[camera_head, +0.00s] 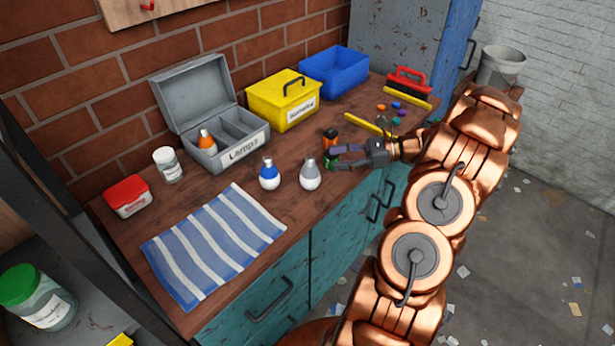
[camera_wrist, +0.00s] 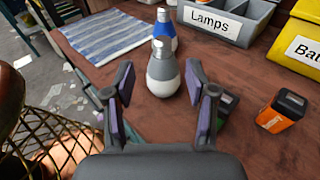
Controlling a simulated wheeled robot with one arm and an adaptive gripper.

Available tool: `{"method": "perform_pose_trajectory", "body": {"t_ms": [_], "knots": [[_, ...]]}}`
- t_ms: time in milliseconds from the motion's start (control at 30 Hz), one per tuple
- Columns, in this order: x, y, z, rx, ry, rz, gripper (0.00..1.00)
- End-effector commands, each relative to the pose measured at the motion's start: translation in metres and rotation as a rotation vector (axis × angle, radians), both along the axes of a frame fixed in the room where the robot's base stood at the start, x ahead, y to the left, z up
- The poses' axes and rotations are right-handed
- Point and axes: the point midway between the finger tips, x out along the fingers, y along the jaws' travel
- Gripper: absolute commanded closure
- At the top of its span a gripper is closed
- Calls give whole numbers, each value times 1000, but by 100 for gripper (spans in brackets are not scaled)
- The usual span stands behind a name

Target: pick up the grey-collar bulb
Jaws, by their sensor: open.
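The grey-collar bulb (camera_head: 310,176) stands upright on the wooden bench near its front edge, with a grey upper part and a white lower part. In the wrist view the grey-collar bulb (camera_wrist: 163,72) sits ahead of and between the open fingers. My gripper (camera_head: 338,162) is open and empty, just right of the bulb in the head view; in the wrist view my gripper (camera_wrist: 165,95) shows purple pads on both sides. A blue-collar bulb (camera_head: 269,175) stands beside it to the left and appears behind it in the wrist view (camera_wrist: 164,32).
A grey box labelled Lamps (camera_head: 240,150) holds an orange-collar bulb (camera_head: 206,140). A yellow box (camera_head: 283,101) and a blue bin (camera_head: 334,73) stand behind. An orange and black battery (camera_wrist: 281,111) is close to the gripper's right. A striped cloth (camera_head: 214,243) lies left.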

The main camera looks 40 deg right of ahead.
Motion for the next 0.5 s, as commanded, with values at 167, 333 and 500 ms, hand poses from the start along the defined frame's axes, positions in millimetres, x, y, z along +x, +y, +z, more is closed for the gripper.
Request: {"method": "perform_pose_trajectory", "body": {"t_ms": [167, 333, 500], "knots": [[11, 16, -1, 0, -1, 7, 44], [19, 30, -3, 0, 0, 12, 44], [32, 47, -7, 2, 2, 13, 44]]}}
